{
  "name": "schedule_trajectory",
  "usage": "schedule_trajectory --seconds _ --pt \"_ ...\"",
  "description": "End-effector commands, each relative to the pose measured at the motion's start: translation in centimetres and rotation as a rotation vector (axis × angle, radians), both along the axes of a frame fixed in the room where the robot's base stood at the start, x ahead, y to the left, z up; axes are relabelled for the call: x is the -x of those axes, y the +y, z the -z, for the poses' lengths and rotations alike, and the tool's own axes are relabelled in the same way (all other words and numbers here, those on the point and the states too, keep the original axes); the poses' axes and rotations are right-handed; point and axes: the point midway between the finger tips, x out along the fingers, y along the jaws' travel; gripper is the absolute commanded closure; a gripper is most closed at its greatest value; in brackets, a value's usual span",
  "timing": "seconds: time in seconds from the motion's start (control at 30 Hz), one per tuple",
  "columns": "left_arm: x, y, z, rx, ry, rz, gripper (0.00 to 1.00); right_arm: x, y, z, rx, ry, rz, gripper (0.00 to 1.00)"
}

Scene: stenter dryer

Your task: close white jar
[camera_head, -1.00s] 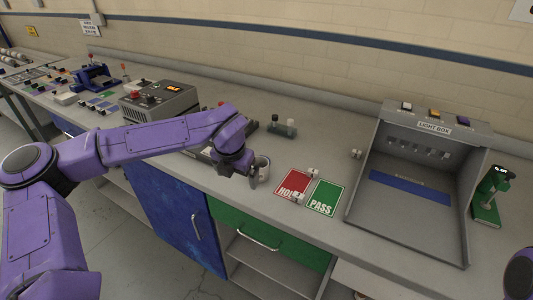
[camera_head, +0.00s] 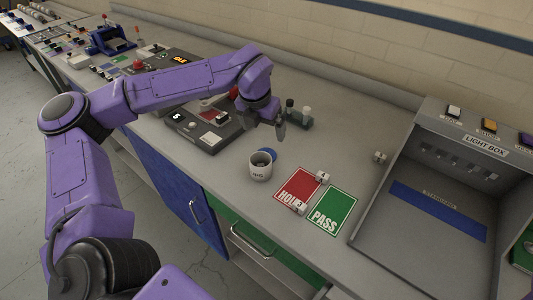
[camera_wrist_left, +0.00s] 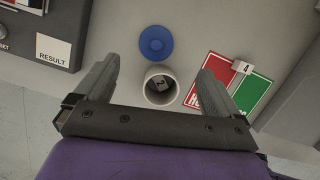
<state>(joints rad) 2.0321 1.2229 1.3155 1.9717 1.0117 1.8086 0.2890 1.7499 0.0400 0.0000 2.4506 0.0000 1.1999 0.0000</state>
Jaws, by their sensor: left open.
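The white jar (camera_head: 260,172) stands upright and uncovered on the grey bench, left of the red card. In the left wrist view the jar (camera_wrist_left: 160,103) shows its open mouth, with a small numbered piece inside. A round blue lid (camera_wrist_left: 155,43) lies flat on the bench just beyond the jar; in the head view the lid (camera_head: 271,152) is partly hidden behind the jar. My left gripper (camera_head: 281,128) is open and empty above the bench, pointing down, behind and apart from the jar. In the left wrist view its fingers (camera_wrist_left: 158,72) frame the jar and lid from above. My right gripper is out of view.
A red HOLD card (camera_head: 297,186) and a green PASS card (camera_head: 333,211) with small numbered cubes lie right of the jar. The light box (camera_head: 430,205) stands farther right.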

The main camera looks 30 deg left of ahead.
Motion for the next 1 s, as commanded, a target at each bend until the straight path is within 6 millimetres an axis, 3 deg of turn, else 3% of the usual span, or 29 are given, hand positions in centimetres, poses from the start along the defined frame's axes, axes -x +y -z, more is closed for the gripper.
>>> schedule_trajectory --seconds 0.3,0.7,1.0 --pt "-1.1 0.2 4.5 -0.001 0.003 0.000 0.03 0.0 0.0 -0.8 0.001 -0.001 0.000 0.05" --pt "-1.2 0.3 5.3 -0.001 0.004 0.001 0.03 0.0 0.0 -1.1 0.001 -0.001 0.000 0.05" --pt "-1.3 0.7 9.8 -0.002 0.004 0.000 0.03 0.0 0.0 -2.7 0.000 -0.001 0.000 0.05"
